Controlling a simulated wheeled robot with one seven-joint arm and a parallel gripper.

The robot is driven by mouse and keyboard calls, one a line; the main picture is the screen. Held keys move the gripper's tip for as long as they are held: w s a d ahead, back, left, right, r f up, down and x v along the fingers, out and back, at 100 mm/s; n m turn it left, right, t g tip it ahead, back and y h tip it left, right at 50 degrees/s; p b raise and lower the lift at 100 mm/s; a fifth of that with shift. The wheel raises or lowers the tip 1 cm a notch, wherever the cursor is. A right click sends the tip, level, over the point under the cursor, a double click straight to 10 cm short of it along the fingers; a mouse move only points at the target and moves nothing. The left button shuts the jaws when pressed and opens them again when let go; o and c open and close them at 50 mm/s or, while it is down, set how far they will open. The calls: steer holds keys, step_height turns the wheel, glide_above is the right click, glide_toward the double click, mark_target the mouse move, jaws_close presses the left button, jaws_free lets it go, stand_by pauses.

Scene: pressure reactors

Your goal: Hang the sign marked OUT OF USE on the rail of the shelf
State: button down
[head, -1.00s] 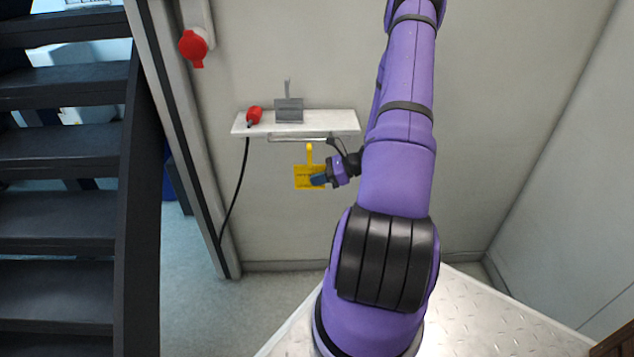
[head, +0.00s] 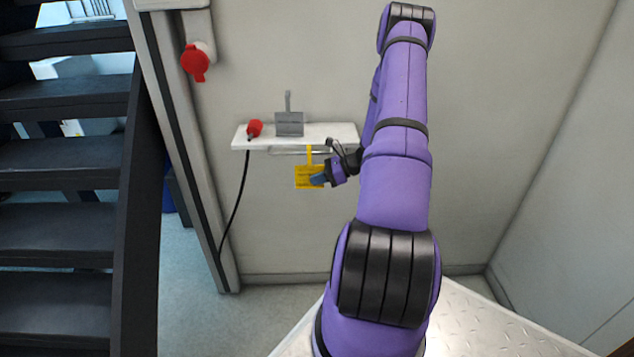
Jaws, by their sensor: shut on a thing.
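A yellow sign (head: 304,184) with a narrow yellow hook or strap on top hangs upright below the shelf. Its lettering is too small to read. My gripper (head: 318,180) is shut on the sign's right side. The white shelf (head: 345,132) is on the back wall, and a thin metal rail (head: 285,153) runs under its front edge. The top of the yellow hook is level with the rail and overlaps it in the picture. I cannot tell whether it is over the rail or only in front of it.
A grey sign-like plate (head: 289,124) with an upright stem and a red plug (head: 254,128) with a black cable (head: 238,203) are on the shelf. A red wall socket (head: 195,62) is at upper left. Dark stairs (head: 60,215) stand at far left. The wall below the sign is clear.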

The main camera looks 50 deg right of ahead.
steer(key=shift+w+d+f, duration=0.8)
steer(key=shift+d+f, duration=0.1)
steer(key=shift+f, duration=0.2)
steer(key=c, duration=1.2)
jaws_free()
steer(key=shift+o, duration=0.2)
steer(key=v, duration=0.7)
steer(key=shift+s+d, duration=0.15)
